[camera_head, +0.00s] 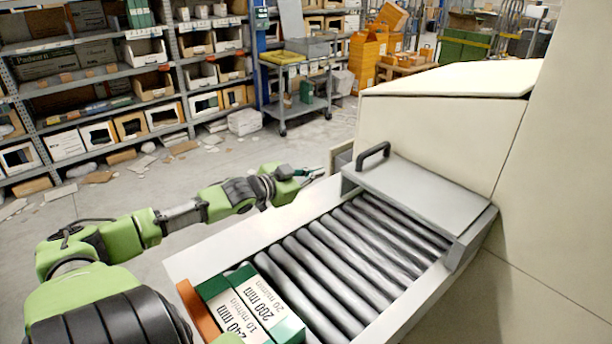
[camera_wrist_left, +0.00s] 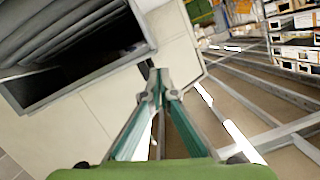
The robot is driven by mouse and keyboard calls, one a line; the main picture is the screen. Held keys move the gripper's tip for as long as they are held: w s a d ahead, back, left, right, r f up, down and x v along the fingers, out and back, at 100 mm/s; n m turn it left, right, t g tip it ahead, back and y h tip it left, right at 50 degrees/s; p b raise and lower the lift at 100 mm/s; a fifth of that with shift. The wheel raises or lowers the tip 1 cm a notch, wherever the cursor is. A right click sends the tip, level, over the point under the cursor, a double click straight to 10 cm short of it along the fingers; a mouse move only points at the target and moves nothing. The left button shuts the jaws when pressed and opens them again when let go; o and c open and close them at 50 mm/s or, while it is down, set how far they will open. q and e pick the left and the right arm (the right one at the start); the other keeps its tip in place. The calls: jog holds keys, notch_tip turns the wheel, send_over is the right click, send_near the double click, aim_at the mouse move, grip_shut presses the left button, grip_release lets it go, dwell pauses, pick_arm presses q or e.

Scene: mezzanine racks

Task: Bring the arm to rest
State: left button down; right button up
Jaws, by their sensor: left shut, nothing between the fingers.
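My left arm reaches in from the left in the head view, stretched out over the floor beside the roller conveyor. My left gripper (camera_head: 312,172) is at its far end, near the conveyor's far corner by the cream machine housing. In the left wrist view the two teal fingers of the gripper (camera_wrist_left: 157,78) come together at the tips, with nothing between them. The grey conveyor opening shows at upper left there, apart from the fingers. My right gripper is not in view.
The roller conveyor (camera_head: 345,262) runs into the cream housing (camera_head: 440,125) under a grey cover with a black handle (camera_head: 373,152). Green-and-white boxes (camera_head: 250,305) lie at its near end beside an orange bar (camera_head: 197,310). Shelving (camera_head: 95,75) and a cart (camera_head: 297,88) stand behind open floor.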

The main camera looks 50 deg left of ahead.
pick_arm(q)
jog(key=v, duration=0.3)
jog(key=shift+s, duration=0.4)
jog(key=shift+r, duration=0.2)
